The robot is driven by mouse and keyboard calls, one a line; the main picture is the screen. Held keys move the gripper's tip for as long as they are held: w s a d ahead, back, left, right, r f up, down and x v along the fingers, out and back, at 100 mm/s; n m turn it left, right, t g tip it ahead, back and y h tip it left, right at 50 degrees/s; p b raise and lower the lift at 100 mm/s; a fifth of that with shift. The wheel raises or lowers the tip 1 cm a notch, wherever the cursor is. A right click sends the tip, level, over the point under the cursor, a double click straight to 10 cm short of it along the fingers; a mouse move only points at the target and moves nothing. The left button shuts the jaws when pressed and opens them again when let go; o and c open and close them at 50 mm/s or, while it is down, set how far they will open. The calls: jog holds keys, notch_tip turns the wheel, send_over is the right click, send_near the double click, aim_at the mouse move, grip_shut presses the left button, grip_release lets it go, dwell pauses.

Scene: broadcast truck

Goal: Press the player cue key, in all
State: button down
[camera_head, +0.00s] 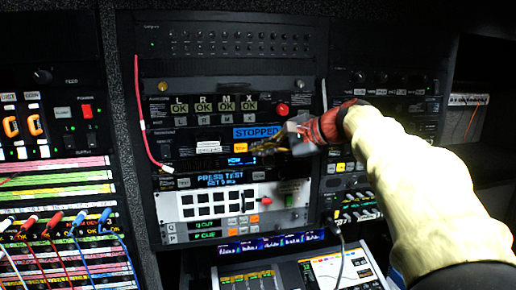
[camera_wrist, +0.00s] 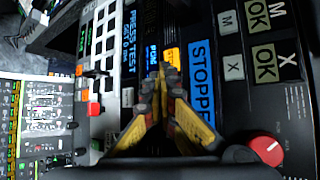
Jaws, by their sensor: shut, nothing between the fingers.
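The rack's player panel (camera_head: 190,147) has a blue display reading STOPPED (camera_head: 257,132). A lit yellow-orange key (camera_head: 240,148), which looks like the cue key, sits just below that display. It also shows in the wrist view (camera_wrist: 172,54), partly behind my fingertips; I cannot read its label. My gripper (camera_head: 258,150) is shut and empty, with its tips just right of this key in the head view. In the wrist view the closed fingertips (camera_wrist: 166,72) overlap the key's edge. I cannot tell whether they touch it.
Below is a PRESS TEST display (camera_head: 219,178) over a white panel with black keys (camera_head: 212,212). A red knob (camera_head: 282,110) sits to the upper right. OK tiles (camera_head: 203,108) line the row above. A red cable (camera_head: 143,110) hangs on the left, clear of my gripper.

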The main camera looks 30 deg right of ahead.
jog(key=shift+w, duration=0.2)
jog(key=shift+w+d, duration=0.15)
jog(key=shift+w, duration=0.1)
jog(key=shift+w+d+p, duration=0.1)
jog(key=shift+w+p, duration=0.2)
jog(key=shift+p, duration=0.05)
dwell(0.9)
jog(key=shift+s, duration=0.1)
jog(key=shift+s+a+b, duration=0.2)
jog(key=shift+s+b, duration=0.15)
jog(key=shift+s, duration=0.3)
jog(key=s, duration=0.1)
jog(key=s+a+b, duration=0.1)
jog(key=s, duration=0.1)
jog(key=s+b, duration=0.1)
jog(key=shift+s+a, duration=0.25)
jog(key=shift+s, duration=0.15)
